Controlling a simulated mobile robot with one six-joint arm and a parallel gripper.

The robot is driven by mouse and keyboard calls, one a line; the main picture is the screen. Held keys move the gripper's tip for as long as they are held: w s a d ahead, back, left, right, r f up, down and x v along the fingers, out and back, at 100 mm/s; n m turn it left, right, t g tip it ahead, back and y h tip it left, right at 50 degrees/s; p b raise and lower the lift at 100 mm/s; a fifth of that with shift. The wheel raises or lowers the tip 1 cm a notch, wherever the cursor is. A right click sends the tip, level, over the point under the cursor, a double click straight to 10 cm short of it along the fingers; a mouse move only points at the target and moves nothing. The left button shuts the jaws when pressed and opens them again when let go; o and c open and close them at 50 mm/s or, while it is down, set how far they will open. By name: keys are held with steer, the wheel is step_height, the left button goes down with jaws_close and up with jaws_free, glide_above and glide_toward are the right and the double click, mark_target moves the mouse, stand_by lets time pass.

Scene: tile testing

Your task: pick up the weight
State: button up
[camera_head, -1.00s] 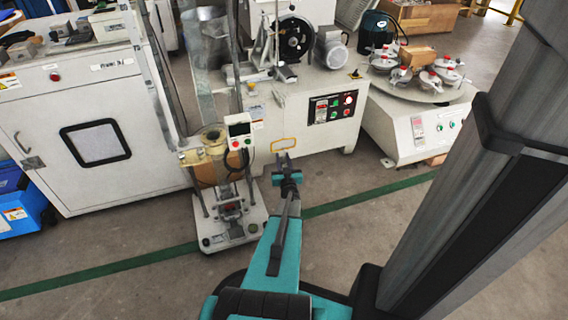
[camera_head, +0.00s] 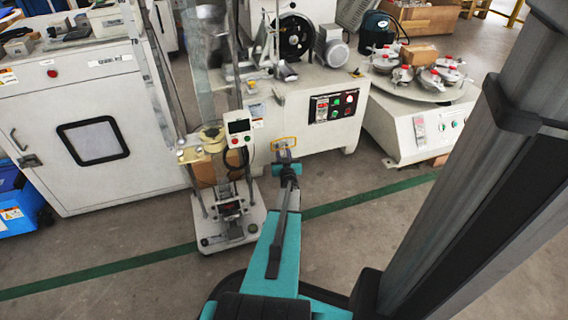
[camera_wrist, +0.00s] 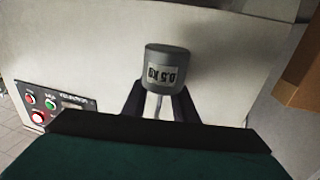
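The weight (camera_wrist: 165,68) is a grey cylinder with a light label reading 0.5 KG, upside down in the wrist view. My gripper (camera_wrist: 162,97) has its two black fingers on either side of the weight's near end, and a pale narrow part shows between them. It appears shut on the weight, though the contact faces are hidden. In the head view my gripper (camera_head: 284,158) is small, in front of the white machine's front face, and I cannot make out the weight clearly there.
The white machine (camera_head: 285,115) with its button panel (camera_head: 334,106) stands just beyond my gripper. A test stand (camera_head: 228,225) is close on the left. A round table of clamped discs (camera_head: 425,85) is at right. Open floor (camera_head: 130,235) lies in front.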

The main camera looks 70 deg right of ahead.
steer(key=shift+c, duration=0.2)
jaws_close()
stand_by(1.5)
